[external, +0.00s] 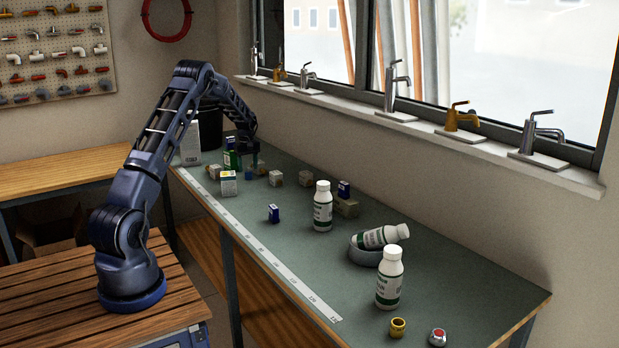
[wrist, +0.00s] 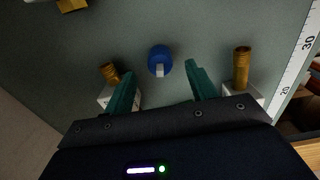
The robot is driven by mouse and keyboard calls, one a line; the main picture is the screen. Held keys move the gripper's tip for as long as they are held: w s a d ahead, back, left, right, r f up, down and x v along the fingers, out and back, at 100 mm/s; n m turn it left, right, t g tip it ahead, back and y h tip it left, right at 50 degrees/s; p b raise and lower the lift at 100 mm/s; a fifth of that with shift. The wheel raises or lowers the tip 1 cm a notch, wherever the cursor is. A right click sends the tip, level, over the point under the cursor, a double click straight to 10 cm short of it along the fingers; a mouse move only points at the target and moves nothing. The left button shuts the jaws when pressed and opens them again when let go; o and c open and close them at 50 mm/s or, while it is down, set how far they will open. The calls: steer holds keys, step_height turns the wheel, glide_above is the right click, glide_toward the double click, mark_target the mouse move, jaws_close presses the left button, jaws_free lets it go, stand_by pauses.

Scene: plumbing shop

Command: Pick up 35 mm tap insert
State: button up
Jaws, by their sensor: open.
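A round blue piece with a pale stem (wrist: 160,61) shows in the wrist view, just beyond and between the fingertips; it looks like the tap insert, though I cannot read its size. My gripper (wrist: 160,78) is open, its two green fingers spread, with nothing between them. The blue piece lies ahead of the fingers, apart from them.
In the wrist view, a brass part (wrist: 241,68) stands by a white box on the right, and a shorter brass part (wrist: 110,74) is by another box on the left. Small boxes (external: 228,184) and bottles (external: 322,206) stand along the bench (external: 270,245). A ruler strip (external: 262,250) runs along its edge.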

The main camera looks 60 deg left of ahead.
mark_target(248, 172)
step_height(248, 172, down, 4)
steer(key=shift+d+r, duration=0.1)
steer(key=shift+d, duration=0.05)
steer(key=c, duration=1.1)
